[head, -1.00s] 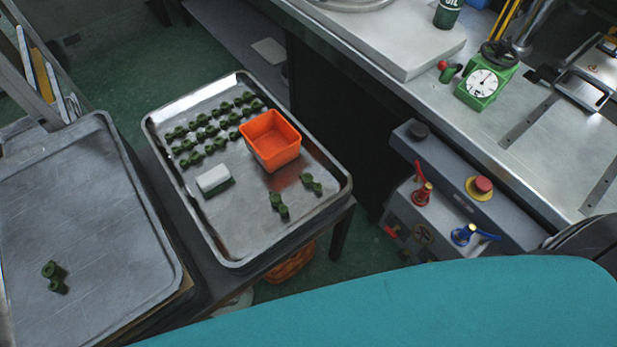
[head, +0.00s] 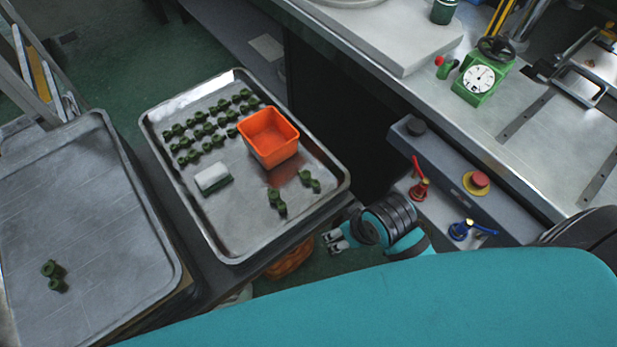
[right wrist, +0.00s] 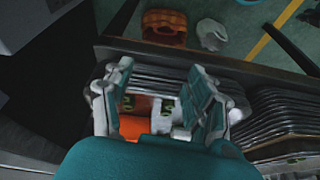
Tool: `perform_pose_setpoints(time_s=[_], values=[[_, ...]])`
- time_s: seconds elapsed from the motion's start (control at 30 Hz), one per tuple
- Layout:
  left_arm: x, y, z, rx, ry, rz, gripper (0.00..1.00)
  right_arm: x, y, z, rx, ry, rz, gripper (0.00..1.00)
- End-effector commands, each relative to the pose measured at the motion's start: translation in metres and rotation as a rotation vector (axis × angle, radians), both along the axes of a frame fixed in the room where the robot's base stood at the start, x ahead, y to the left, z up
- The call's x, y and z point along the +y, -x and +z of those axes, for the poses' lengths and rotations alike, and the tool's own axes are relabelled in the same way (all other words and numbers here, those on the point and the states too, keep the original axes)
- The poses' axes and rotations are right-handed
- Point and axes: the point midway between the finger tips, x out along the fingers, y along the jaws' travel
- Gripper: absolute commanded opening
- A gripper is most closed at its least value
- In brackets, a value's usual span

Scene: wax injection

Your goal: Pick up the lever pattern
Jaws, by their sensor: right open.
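Small green lever patterns lie on two metal trays. One pattern (head: 54,276) lies alone on the left tray (head: 95,200). On the right tray (head: 235,245), two stand apart near the front: one pattern (head: 278,202) and another pattern (head: 310,181). Several more patterns (head: 208,130) form rows at the back of this tray. My right gripper (head: 334,242) is open and empty, just off the right tray's front right corner. In the right wrist view its two fingers (right wrist: 160,85) are spread, with green pieces visible between them. My left gripper is out of view.
An orange bin (head: 270,140) and a white and green block (head: 213,179) sit on the right tray. A control box (head: 450,185) with valves and a red button stands at the right, below a bench with a green gauge (head: 482,80).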

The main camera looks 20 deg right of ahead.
Motion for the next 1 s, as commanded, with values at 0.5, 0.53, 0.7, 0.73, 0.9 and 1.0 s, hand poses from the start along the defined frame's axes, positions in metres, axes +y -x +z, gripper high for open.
perform_pose_setpoints(time_s=[0.5,0.53,0.7,0.73,0.9,1.0], values=[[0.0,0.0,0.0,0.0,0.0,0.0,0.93,0.073,-0.084,0.027,0.058,-0.07,0.261,0.57],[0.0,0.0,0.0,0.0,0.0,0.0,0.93,0.075,-0.092,0.029,0.069,-0.062,0.278,0.57],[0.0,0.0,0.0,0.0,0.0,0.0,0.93,0.072,-0.142,0.045,0.152,0.016,0.344,0.57],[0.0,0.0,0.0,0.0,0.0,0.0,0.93,0.069,-0.151,0.049,0.168,0.034,0.348,0.57],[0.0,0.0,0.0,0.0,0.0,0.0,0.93,0.043,-0.191,0.075,0.241,0.12,0.318,0.57],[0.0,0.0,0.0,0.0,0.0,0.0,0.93,0.03,-0.204,0.088,0.266,0.15,0.294,0.57]])
